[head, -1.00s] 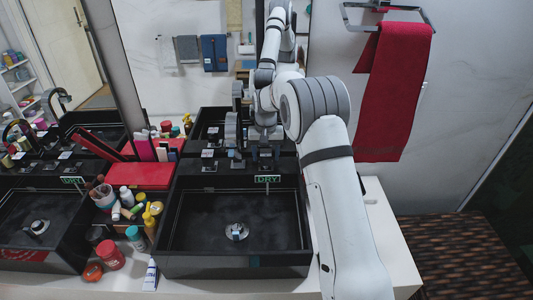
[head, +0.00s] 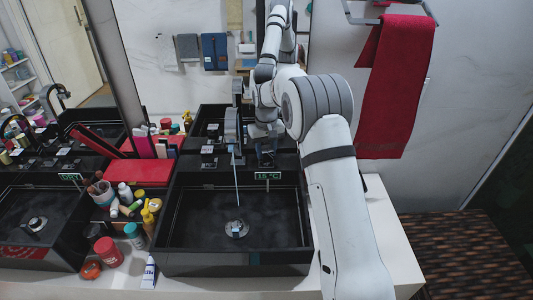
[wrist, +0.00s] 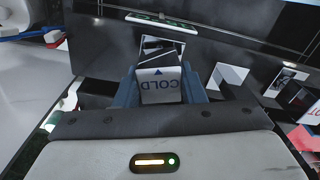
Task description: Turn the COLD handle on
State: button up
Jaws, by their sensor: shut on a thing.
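The COLD handle, with its white COLD label (wrist: 160,86), sits between the two blue-grey fingers of my gripper (wrist: 158,98) in the wrist view. My gripper is shut on it. In the head view my gripper (head: 265,150) is at the back right of the right-hand black sink (head: 283,225), and the handle is mostly hidden there. A thin stream of water (head: 237,180) runs from the black faucet (head: 232,120) to the drain (head: 236,229). The small display (head: 267,175) reads 15 °C.
The other handle (head: 208,156) stands left of the faucet; its partly cut-off label (wrist: 312,121) is at the wrist view's right edge. Bottles and jars crowd the counter left of this sink, by a red box (head: 140,173). A red towel (head: 395,90) hangs at right.

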jog(key=shift+n, duration=1)
jog(key=o, duration=1)
jog(key=shift+r+b, duration=0.85)
jog(key=shift+r, duration=3.05)
